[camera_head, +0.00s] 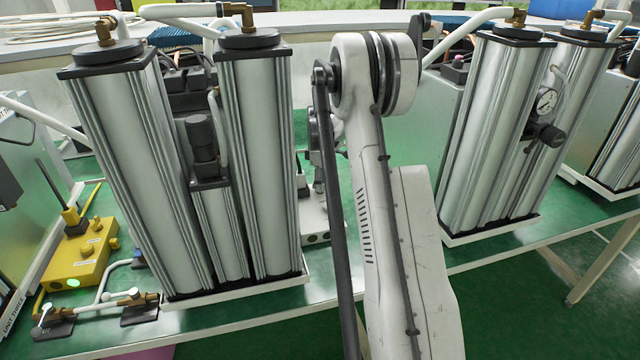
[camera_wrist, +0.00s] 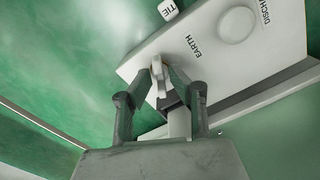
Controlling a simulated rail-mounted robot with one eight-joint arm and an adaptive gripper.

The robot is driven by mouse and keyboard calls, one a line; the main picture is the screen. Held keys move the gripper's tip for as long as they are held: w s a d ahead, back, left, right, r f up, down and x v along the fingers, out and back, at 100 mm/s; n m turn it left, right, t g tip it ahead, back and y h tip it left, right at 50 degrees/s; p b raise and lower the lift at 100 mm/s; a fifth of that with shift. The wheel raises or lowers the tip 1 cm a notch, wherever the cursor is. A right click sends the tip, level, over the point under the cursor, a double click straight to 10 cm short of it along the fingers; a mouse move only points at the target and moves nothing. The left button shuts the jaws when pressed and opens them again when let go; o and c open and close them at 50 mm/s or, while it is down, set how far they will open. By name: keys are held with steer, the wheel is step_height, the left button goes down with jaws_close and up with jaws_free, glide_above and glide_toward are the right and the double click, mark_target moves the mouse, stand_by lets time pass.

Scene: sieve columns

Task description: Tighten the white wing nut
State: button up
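The pale wing nut (camera_wrist: 157,70) shows in the wrist view at the edge of a white box (camera_wrist: 222,52), beside the printed word EARTH. My gripper (camera_wrist: 160,76) points at it with both fingers bent inward. The fingertips are close together with the wing nut between them, and they appear to touch it on both sides. Part of the nut is hidden by the fingertips. In the head view the white box (camera_head: 313,232) is mostly hidden behind my arm and a column, and the wing nut cannot be made out there.
The box has a round white knob (camera_wrist: 236,24). A small white tag marked TIE (camera_wrist: 168,10) lies near it. Tall silver columns (camera_head: 258,160) stand left of my arm and more columns (camera_head: 495,130) stand right. A yellow box (camera_head: 78,262) sits at the far left on the green bench.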

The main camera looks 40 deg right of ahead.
jaws_close()
steer(key=shift+m, duration=0.3)
steer(key=m+b, duration=0.2)
steer(key=m, duration=0.1)
steer(key=shift+m, duration=0.3)
steer(key=m+b, duration=0.1)
steer(key=m, duration=0.2)
steer(key=shift+m, duration=0.3)
steer(key=shift+m+b, duration=0.75)
steer(key=shift+m, duration=1.15)
steer(key=shift+o, duration=1.5)
jaws_free()
